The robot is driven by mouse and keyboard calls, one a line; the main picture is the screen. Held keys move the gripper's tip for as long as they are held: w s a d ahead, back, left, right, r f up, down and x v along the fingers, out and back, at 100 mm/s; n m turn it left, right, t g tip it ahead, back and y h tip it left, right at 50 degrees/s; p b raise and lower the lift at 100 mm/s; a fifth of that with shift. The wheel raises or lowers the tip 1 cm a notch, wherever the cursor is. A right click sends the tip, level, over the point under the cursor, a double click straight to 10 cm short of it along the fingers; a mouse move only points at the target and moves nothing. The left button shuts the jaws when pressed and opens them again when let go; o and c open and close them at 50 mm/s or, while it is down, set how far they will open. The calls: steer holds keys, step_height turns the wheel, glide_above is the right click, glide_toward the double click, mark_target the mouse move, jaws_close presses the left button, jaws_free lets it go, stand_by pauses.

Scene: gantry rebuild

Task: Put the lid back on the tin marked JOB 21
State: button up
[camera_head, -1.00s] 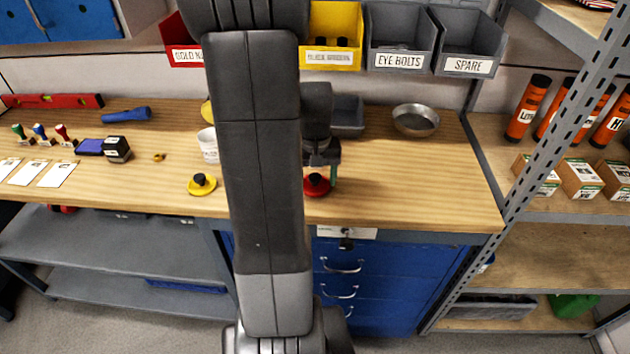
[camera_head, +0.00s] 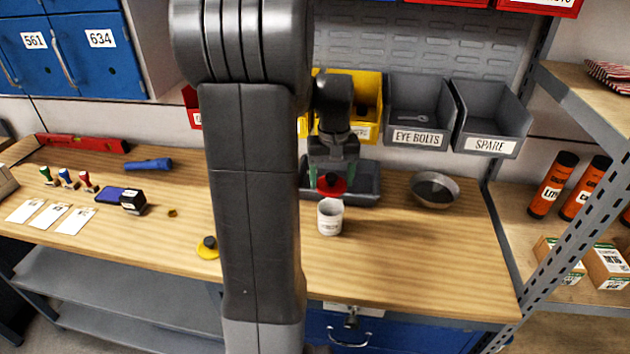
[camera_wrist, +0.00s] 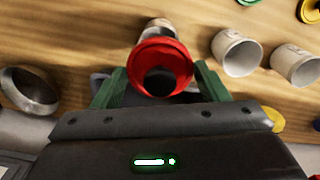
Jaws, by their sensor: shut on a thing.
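My gripper (camera_head: 333,178) is shut on a red lid (camera_head: 331,185) with a black knob, held above the bench. In the wrist view the red lid (camera_wrist: 177,56) sits between the green fingertips (camera_wrist: 153,85). A white tin (camera_head: 330,218) stands open on the bench, just below and nearer than the lid. In the wrist view it is mostly hidden behind the lid. Two more white tins (camera_wrist: 238,53) (camera_wrist: 297,66) stand to one side there; my arm hides them in the head view. Tin markings are too small to read.
A yellow lid (camera_head: 208,250) lies near the front edge. A grey tray (camera_head: 367,192) is behind the gripper and a metal bowl (camera_head: 435,201) to its right. Bins (camera_head: 418,108) hang above the back. The bench's right front is clear.

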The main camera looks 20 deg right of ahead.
steer(key=shift+w+d, duration=0.1)
steer(key=shift+w, duration=0.05)
steer(key=shift+f+b, duration=0.8)
step_height(320, 180, down, 3)
steer(key=b, duration=0.2)
steer(key=shift+f+b, duration=0.1)
steer(key=shift+b, duration=0.2)
steer(key=shift+f+b, duration=0.4)
steer(key=shift+f, duration=0.35)
steer(key=shift+p, duration=0.3)
steer(key=shift+f, duration=0.15)
stand_by(0.9)
steer(key=o, duration=1.2)
